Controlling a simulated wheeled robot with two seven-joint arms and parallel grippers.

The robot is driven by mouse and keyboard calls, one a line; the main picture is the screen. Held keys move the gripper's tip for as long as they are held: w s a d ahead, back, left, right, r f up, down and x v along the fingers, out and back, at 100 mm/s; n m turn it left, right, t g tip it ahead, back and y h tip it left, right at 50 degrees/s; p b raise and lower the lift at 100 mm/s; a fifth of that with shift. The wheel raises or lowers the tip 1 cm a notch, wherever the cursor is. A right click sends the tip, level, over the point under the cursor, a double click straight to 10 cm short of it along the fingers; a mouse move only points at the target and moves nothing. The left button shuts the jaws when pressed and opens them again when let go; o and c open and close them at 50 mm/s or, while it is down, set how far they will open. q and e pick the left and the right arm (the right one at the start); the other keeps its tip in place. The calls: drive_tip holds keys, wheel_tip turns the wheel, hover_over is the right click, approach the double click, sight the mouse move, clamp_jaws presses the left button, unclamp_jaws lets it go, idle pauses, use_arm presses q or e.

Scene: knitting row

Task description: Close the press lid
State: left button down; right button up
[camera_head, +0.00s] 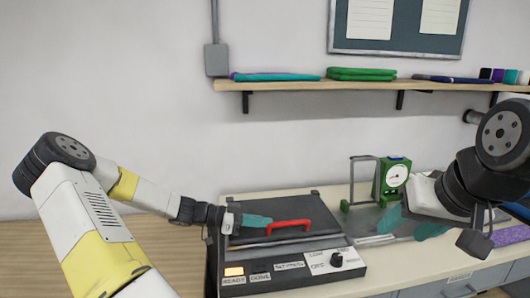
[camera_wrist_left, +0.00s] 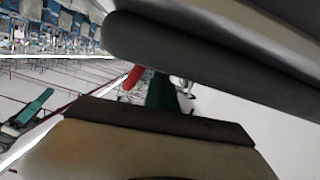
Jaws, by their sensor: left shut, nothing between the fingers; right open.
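The press (camera_head: 352,272) is a dark box on the worktop, with a control strip along its front. Its dark lid (camera_head: 290,208) carries a red handle (camera_head: 290,226) and lies low over the base. I cannot tell whether it is fully down. My left gripper (camera_head: 262,221) is shut and empty, its teal fingertips over the lid at the left end of the handle. In the left wrist view a red piece, likely the handle (camera_wrist_left: 132,78), shows beside a dark green finger. My right gripper (camera_head: 411,225) is open, to the right of the press, its teal fingers apart.
A green dial gauge (camera_head: 395,178) stands behind my right gripper. A purple item (camera_head: 511,235) lies at far right. A wall shelf (camera_head: 290,85) holds folded cloths above.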

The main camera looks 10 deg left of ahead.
use_arm(q)
drive_tip(key=shift+s+f, duration=0.2)
drive_tip(key=shift+f, duration=0.65)
drive_tip(key=shift+f, duration=0.1)
